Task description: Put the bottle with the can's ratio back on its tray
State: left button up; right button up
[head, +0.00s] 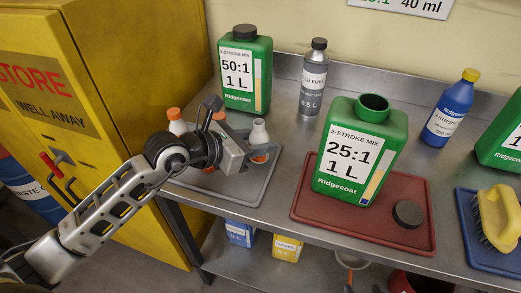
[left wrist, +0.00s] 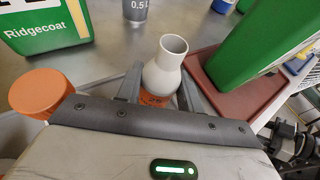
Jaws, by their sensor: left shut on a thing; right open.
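My left gripper (head: 248,155) is shut on a small bottle with a pale grey-white neck (head: 259,131) and an orange lower part. The bottle also shows upright between the fingers in the left wrist view (left wrist: 164,66). It is over the grey tray (head: 258,194); I cannot tell whether its base touches. A bottle with an orange cap (head: 174,114) stands behind my left arm, and another orange cap (head: 219,116) shows beside my wrist. The open green can (head: 352,150), marked 25:1, stands on the red tray (head: 305,208). My right gripper is not clearly seen.
A capped green can marked 50:1 (head: 246,70) and a grey bottle (head: 314,80) stand at the back. A black cap (head: 408,213) lies on the red tray. A blue bottle (head: 452,108), a blue tray (head: 480,255) and a yellow brush (head: 497,215) are at right. A yellow cabinet (head: 95,90) borders the left.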

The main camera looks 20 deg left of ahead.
pick_arm(q)
jog(key=shift+f, duration=0.75)
jog(key=shift+r, duration=0.25)
jog(key=shift+f, duration=0.2)
jog(key=o, duration=1)
pick_arm(e)
jog(key=shift+s+f, duration=0.1)
jog(key=shift+s, duration=0.05)
pick_arm(q)
jog(key=shift+r, duration=0.1)
jog(key=b+v, duration=0.1)
jog(key=v, duration=1)
jog(key=shift+s+a+r, duration=0.25)
jog(key=shift+s, duration=0.2)
pick_arm(e)
jog(key=shift+w+f, duration=0.2)
jog(key=shift+s+a+f, duration=0.1)
